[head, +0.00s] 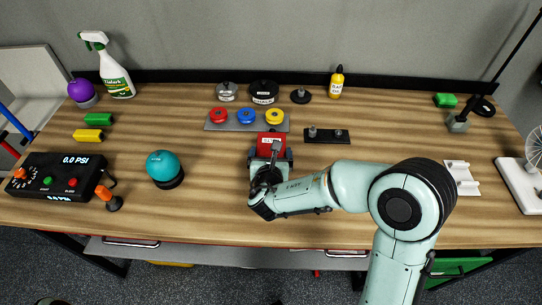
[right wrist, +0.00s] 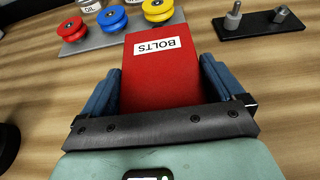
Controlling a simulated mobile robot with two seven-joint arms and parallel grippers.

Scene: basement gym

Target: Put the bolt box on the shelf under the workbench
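The bolt box is a red box (head: 270,142) with a white label, standing on the wooden workbench (head: 330,220). In the right wrist view the red box (right wrist: 160,75) reads BOLTS. My right gripper (head: 270,158) reaches it from the front. Its blue fingers (right wrist: 160,85) are apart on both sides of the box, with a gap visible at the right finger. A grey shelf (head: 190,252) shows as a strip below the bench's front edge; most of it is hidden by the bench top. My left gripper is not in view.
Behind the box is a grey tray (head: 212,125) with red, blue and yellow discs. A dark plate (head: 313,136) with pegs lies to its right, a teal ball (head: 163,168) to its left. A pressure unit (head: 50,178) is at far left. The bench front is mostly clear.

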